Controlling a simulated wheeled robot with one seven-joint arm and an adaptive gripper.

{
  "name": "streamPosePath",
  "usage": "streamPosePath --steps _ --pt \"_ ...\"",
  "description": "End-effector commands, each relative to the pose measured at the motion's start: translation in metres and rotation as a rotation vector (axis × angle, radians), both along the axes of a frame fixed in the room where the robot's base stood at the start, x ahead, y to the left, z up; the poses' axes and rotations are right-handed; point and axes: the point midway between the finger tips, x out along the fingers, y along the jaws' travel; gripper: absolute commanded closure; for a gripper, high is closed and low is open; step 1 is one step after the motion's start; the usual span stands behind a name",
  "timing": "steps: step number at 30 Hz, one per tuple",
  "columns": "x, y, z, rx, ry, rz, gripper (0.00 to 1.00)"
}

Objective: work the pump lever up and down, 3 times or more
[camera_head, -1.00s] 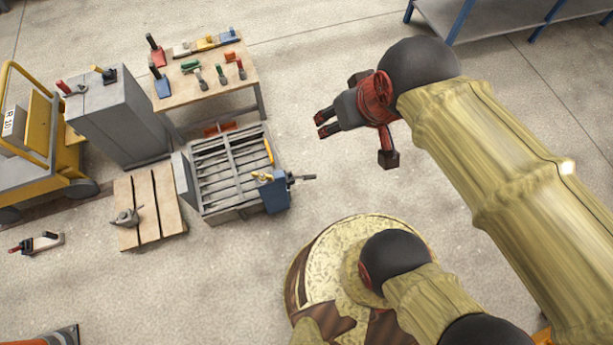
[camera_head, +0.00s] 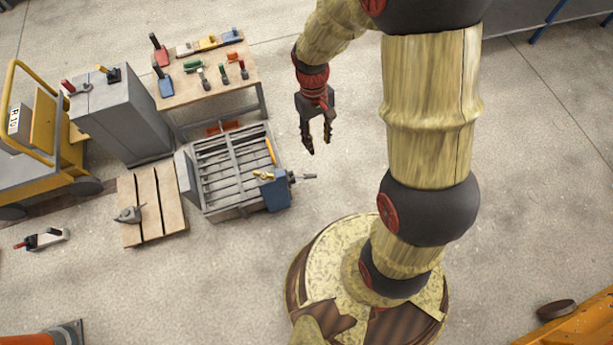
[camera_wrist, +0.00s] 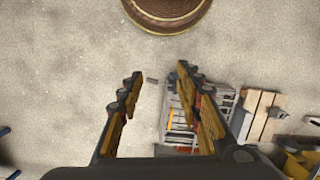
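The panel mould (camera_head: 229,205) is a grey slatted frame on the floor, left of my base. A blue box (camera_head: 276,193) sits at its right end. A short grey bar (camera_head: 303,177), which looks like the pump lever, sticks out rightward from the box. My gripper (camera_head: 318,145) is open and empty, pointing down, and appears just above the bar in the head view; its height over the bar is hard to judge. In the wrist view, my gripper's fingers (camera_wrist: 158,80) are spread, with a small dark bar end between them and the mould (camera_wrist: 178,118) beyond.
A wooden table (camera_head: 190,95) with several tools stands behind the mould. A grey cabinet (camera_head: 125,125) and a yellow cart (camera_head: 40,135) are at left. A wooden pallet (camera_head: 170,215) lies beside the mould. The floor right of the bar is clear.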

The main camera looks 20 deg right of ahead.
Motion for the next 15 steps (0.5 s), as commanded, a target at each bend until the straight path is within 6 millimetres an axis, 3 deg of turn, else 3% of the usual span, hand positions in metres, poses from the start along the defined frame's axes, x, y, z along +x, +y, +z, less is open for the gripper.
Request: streamPosePath --steps 1,7,15 --pt "0.004 0.000 -0.021 0.006 0.032 0.027 0.65" --pt "0.019 0.000 -0.099 0.043 0.111 0.161 0.65" --pt "0.022 0.000 -0.219 0.124 0.186 0.399 0.65"
